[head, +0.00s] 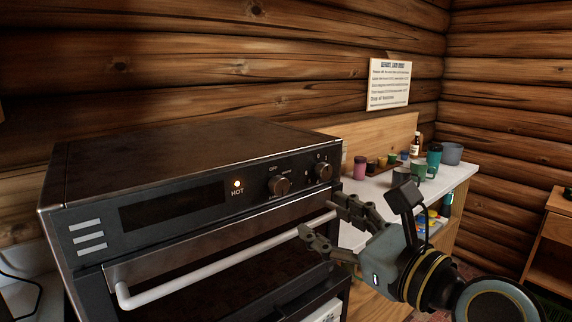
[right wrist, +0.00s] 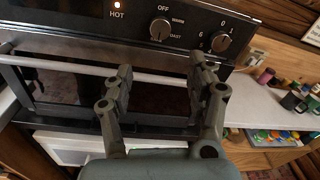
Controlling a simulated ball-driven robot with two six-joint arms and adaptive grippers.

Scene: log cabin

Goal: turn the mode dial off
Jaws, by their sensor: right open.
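The mode dial (head: 279,185) is a dark round knob on the black front panel of the oven (head: 180,150), with "OFF" printed above it. It also shows in the right wrist view (right wrist: 161,30), with "TOAST" to its lower right; I cannot tell for certain which mark its pointer is at. My right gripper (head: 322,216) is open and empty, in front of the oven and below and right of the dial, apart from it. In the right wrist view its fingers (right wrist: 160,70) spread below the dial. My left gripper is not in view.
A second, numbered knob (head: 322,171) sits right of the mode dial. An orange "HOT" lamp (head: 237,184) is lit. The pale door handle bar (head: 220,262) crosses the front below the panel. A white counter (head: 372,188) with cups and bottles stands at right.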

